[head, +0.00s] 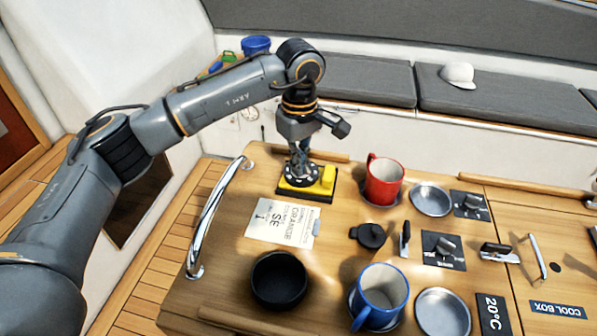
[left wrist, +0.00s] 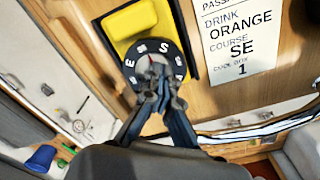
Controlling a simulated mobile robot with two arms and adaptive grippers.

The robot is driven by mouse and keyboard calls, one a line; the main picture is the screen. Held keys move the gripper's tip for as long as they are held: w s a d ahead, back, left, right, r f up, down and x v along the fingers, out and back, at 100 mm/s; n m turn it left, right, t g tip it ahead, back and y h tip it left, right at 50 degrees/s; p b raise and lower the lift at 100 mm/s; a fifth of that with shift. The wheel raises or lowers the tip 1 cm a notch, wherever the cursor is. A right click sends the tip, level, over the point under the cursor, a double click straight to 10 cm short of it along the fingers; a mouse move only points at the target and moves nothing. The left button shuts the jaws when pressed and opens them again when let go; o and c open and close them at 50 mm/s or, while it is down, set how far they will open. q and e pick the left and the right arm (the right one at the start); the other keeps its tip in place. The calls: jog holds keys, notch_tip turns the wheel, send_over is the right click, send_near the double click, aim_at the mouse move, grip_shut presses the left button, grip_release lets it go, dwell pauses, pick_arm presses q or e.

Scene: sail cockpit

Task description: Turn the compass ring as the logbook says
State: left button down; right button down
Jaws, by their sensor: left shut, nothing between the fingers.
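The compass has a black ring (left wrist: 172,58) with white letters, E and S among them, on a yellow and black base (head: 326,177). A small red mark shows near the middle of its dial. My left gripper (head: 300,168) points down over the ring, shut with nothing held. In the left wrist view its fingertips (left wrist: 161,92) cover the near part of the dial; whether they touch it I cannot tell. The white logbook page (head: 283,222) lies beside the compass; its print (left wrist: 243,45) reads drink ORANGE, course SE, code box 1. My right gripper is out of view.
A red mug (head: 384,180) stands close right of the compass. A black bowl (head: 279,280), a black lidded pot (head: 370,236) and a blue mug (head: 379,296) stand nearer. A chrome rail (head: 212,220) edges the left side. Knob panels (head: 443,249) lie right.

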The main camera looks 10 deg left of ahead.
pick_arm(q)
jog(key=shift+f+m+b, duration=0.35)
jog(key=shift+f+m, duration=0.15)
jog(key=shift+s+d, duration=0.1)
jog(key=shift+d, duration=0.05)
jog(key=c, duration=1.2)
grip_release()
jog(key=shift+d, duration=0.1)
jog(key=o, duration=1.1)
jog(key=shift+w+f, duration=0.1)
jog(key=shift+w, duration=0.35)
jog(key=shift+s+r, duration=0.1)
jog(key=shift+r, duration=0.1)
notch_tip(320, 180, up, 12)
jog(key=shift+r, duration=0.1)
